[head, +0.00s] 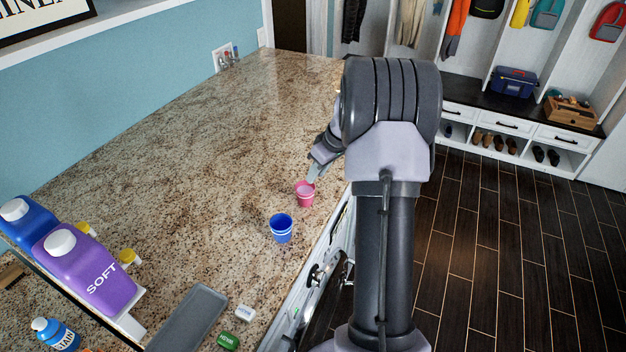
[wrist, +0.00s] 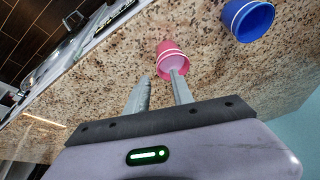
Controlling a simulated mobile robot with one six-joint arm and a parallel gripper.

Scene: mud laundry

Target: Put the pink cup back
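The pink cup (head: 305,194) stands upright on the granite counter near its front edge, just beyond the blue cup. In the wrist view the pink cup (wrist: 172,57) is just past my fingertips, close to the right finger. My gripper (wrist: 158,80) is open, its two fingers apart with nothing clearly between them. I cannot tell whether the right finger touches the cup's rim. In the head view my gripper (head: 314,172) is right at the cup, partly hidden by my arm.
The blue cup (head: 281,228) stands close to the pink one. The back of the counter is clear.

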